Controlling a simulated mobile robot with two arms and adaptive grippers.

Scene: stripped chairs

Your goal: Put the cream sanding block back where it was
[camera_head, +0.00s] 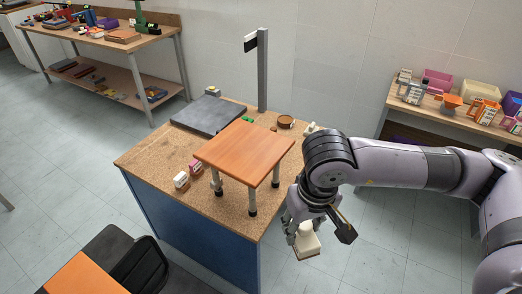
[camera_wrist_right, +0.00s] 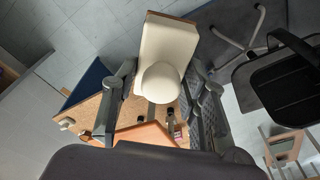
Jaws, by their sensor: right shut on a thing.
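The cream sanding block (camera_head: 307,243) has a rounded knob and a thin brown base. My right gripper (camera_head: 301,232) is shut on it and holds it in the air, off the front right edge of the workbench (camera_head: 140,155). In the right wrist view the block (camera_wrist_right: 168,45) sits between the two fingers of my right gripper (camera_wrist_right: 160,95), its knob toward the palm. My left gripper is not in view.
A small stool with an orange wooden seat (camera_head: 245,150) stands on the workbench. A dark grey slab (camera_head: 208,115), two small boxes (camera_head: 181,180) and a brown cup (camera_head: 286,121) are there too. A black chair (camera_head: 140,268) stands in front. A side table with bins (camera_head: 437,82) is at right.

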